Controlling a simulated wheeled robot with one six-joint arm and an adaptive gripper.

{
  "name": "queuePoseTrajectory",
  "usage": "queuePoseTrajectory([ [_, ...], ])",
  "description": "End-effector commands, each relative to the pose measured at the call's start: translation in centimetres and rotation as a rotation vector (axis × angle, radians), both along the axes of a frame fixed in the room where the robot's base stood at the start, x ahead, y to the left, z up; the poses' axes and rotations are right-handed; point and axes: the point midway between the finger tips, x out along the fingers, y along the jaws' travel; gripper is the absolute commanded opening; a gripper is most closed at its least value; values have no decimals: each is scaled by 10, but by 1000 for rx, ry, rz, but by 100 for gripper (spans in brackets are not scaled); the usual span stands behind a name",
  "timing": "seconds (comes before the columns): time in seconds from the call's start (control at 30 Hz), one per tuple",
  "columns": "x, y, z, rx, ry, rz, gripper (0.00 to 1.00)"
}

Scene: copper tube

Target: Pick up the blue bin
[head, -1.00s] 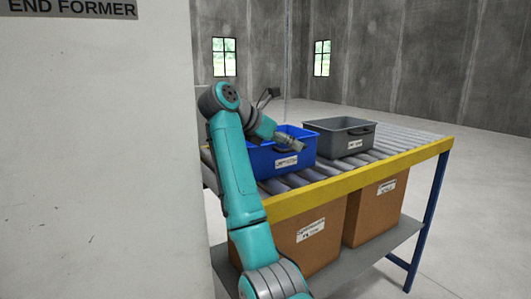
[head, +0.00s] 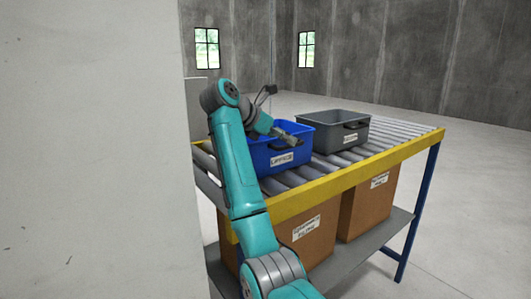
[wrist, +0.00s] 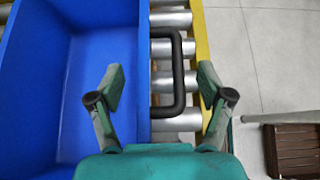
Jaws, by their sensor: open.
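The blue bin (head: 268,158) sits on the roller table, with a white label on its front side. In the wrist view the blue bin (wrist: 90,70) fills the left side, and its black handle (wrist: 179,75) sticks out over the rollers. My gripper (head: 298,138) is above the bin's near right part in the head view. In the wrist view my gripper (wrist: 165,88) is open, with one finger over the bin's inside and the other beyond the handle's outer side. The handle lies between the fingers in that view; I cannot tell the height gap.
A grey bin (head: 335,136) stands on the rollers just right of the blue bin. The roller table has a yellow front rail (head: 345,182). Cardboard boxes (head: 305,232) stand on its lower shelf. A large pale machine wall (head: 90,150) is close on the left.

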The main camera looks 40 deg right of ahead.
Motion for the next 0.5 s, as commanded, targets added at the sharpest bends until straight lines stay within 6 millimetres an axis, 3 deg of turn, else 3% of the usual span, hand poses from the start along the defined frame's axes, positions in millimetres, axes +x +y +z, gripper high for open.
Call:
queuePoseTrajectory([
  [0.5, 1, -44, -27, 0, 0, 0, 79],
])
